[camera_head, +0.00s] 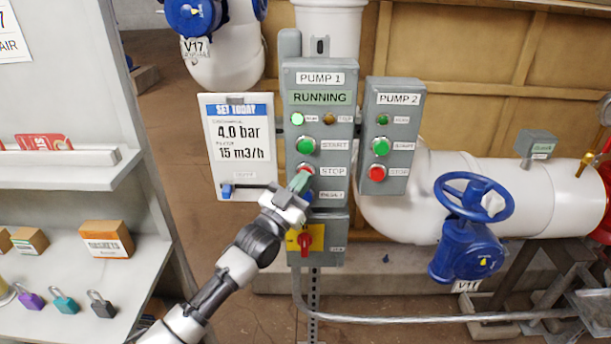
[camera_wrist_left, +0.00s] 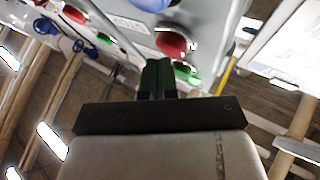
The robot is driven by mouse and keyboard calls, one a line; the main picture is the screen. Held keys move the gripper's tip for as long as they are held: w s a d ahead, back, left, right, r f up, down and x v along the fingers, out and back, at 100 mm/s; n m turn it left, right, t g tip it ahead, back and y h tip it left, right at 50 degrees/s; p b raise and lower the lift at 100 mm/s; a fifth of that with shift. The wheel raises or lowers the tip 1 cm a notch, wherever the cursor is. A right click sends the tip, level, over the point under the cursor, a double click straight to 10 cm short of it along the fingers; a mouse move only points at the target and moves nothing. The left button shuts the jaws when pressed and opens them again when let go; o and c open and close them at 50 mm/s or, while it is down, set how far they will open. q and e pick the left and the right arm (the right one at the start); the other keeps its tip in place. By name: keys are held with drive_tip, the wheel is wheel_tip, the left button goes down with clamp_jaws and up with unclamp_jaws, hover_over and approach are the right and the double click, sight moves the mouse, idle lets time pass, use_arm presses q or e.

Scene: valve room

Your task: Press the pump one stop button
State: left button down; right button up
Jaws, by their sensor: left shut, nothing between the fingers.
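The grey PUMP 1 panel (camera_head: 320,77) has a green RUNNING sign, a lit green lamp, a green START button (camera_head: 306,146) and a red STOP button (camera_head: 308,169). My left gripper (camera_head: 299,181) is shut and empty, its green fingertips at the STOP button and partly covering it. In the left wrist view the fingers (camera_wrist_left: 157,77) point at the panel, with the red STOP button (camera_wrist_left: 171,44) just beyond the tips. I cannot tell whether they touch. A blue button (camera_head: 308,196) beside RESET is partly hidden by the gripper. My right gripper is out of view.
The PUMP 2 panel (camera_head: 395,115), with its own red STOP button (camera_head: 376,173), stands close on the right. A SET TODAY board (camera_head: 238,140) hangs left. A red rotary switch (camera_head: 305,243) is below my gripper. A blue valve wheel (camera_head: 448,207) stands right; shelves (camera_head: 75,175) are left.

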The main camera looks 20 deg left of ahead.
use_arm(q)
drive_tip(key=shift+w, duration=0.2)
drive_tip(key=shift+s, duration=0.15)
idle(0.4)
drive_tip(key=shift+s+d+p, duration=0.2)
drive_tip(key=shift+s+p, duration=0.3)
drive_tip(key=shift+s, duration=0.2)
drive_tip(key=s+p, duration=0.1)
drive_tip(key=s, duration=0.1)
drive_tip(key=s+d+p, duration=0.1)
drive_tip(key=s+p, duration=0.1)
drive_tip(key=shift+s+d, duration=0.2)
drive_tip(key=shift+s, duration=0.2)
drive_tip(key=shift+f, duration=0.1)
